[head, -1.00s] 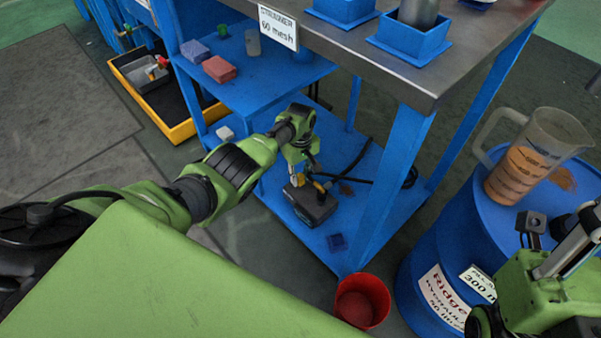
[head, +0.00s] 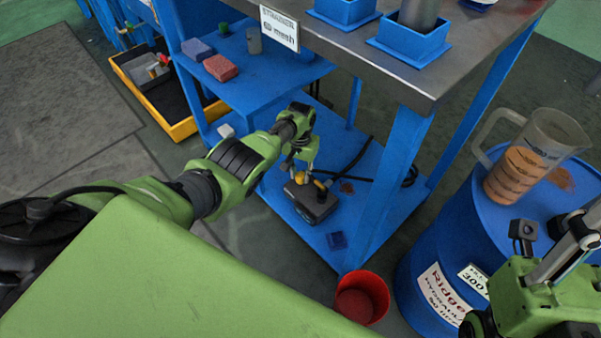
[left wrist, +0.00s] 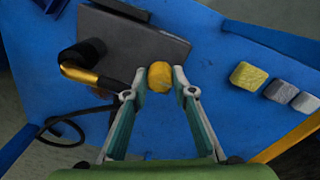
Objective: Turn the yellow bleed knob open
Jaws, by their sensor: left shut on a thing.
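The yellow bleed knob (left wrist: 160,77) sits at the edge of a dark grey box-shaped unit (left wrist: 130,45) in the left wrist view. In the head view the knob (head: 299,178) shows small on top of the unit (head: 313,202), on the low blue shelf. My left gripper (left wrist: 160,82) is shut on the knob, one fingertip on each side of it. My right gripper (head: 528,232) is at the right edge of the head view, by the blue drum; its fingers are not clear enough to judge.
A brass fitting (left wrist: 80,74) with a black hose stands beside the knob. Blue table legs (head: 395,180) frame the shelf (head: 345,220). A red bucket (head: 361,298) stands in front. A measuring jug (head: 535,155) stands on the blue drum (head: 420,265). Sponge-like blocks (left wrist: 248,76) lie on the shelf.

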